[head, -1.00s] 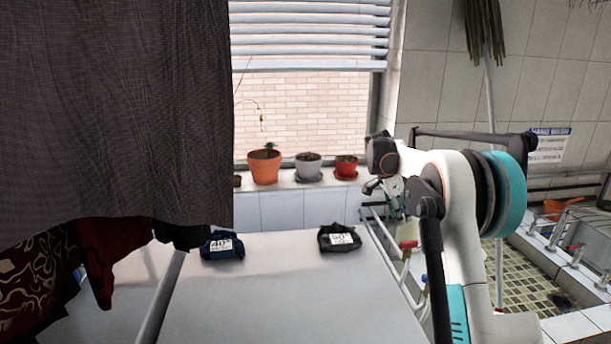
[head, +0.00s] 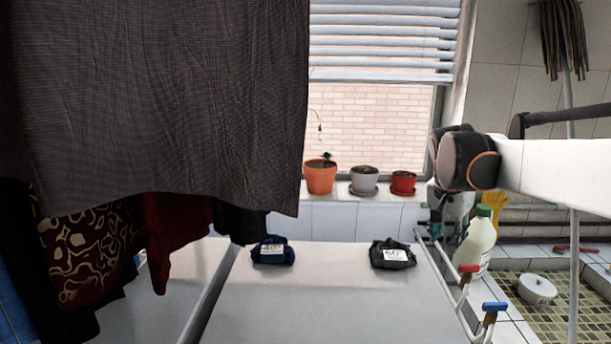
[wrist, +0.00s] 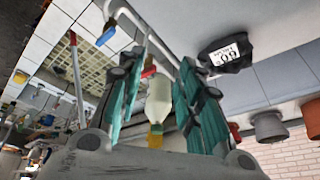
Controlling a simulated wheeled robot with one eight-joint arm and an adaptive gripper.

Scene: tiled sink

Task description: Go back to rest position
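My gripper (head: 450,212) hangs below my wrist at the right of the head view, above the far right corner of the white surface. My arm partly hides it there. In the wrist view its two teal-padded fingers (wrist: 160,95) are spread apart with nothing held between them.
A blue bundle (head: 272,251) and a black bundle (head: 391,254), both labelled, lie on the white surface (head: 330,295). Dark cloth (head: 150,100) hangs at left. Pots, including an orange one (head: 320,177), line the sill.

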